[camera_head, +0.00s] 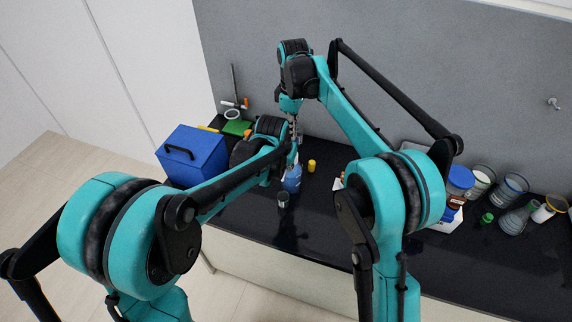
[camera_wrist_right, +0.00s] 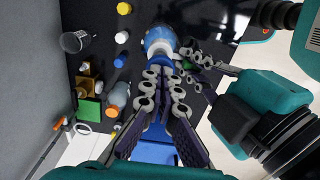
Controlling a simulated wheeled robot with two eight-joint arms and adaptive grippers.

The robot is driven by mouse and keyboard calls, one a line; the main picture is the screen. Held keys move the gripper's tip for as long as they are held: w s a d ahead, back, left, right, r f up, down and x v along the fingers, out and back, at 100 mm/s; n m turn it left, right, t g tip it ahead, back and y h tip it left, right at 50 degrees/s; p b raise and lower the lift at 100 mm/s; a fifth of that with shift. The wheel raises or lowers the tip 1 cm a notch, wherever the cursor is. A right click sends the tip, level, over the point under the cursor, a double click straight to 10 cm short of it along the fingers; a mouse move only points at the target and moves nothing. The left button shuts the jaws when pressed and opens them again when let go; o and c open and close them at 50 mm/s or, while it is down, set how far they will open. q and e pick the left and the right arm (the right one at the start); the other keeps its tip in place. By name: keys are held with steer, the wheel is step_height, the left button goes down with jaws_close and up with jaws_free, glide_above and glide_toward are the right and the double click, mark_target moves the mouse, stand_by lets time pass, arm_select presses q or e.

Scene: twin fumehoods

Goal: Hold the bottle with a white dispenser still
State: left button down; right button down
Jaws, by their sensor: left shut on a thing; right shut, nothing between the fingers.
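The bottle (camera_head: 292,180) has a blue body and stands on the black worktop in the head view. It also shows in the right wrist view (camera_wrist_right: 158,38), beyond my right fingertips. My left gripper (camera_head: 291,162) is shut on the bottle near its upper part; its fingers reach in from the right in the right wrist view (camera_wrist_right: 188,56). My right gripper (camera_head: 294,138) is shut and empty, pointing down just above the bottle top; its fingers (camera_wrist_right: 164,76) fill the middle of the wrist view.
A dark cup (camera_head: 283,199) and a yellow container (camera_head: 311,166) stand close to the bottle. A blue box (camera_head: 193,155) is at the left. Several jars, including one with a blue lid (camera_head: 460,180), stand at the right. The front worktop is clear.

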steer(key=shift+f, duration=0.1)
steer(key=shift+f, duration=0.95)
steer(key=shift+r, duration=1.45)
steer(key=shift+f, duration=0.15)
steer(key=shift+f, duration=0.7)
steer(key=shift+r, duration=0.85)
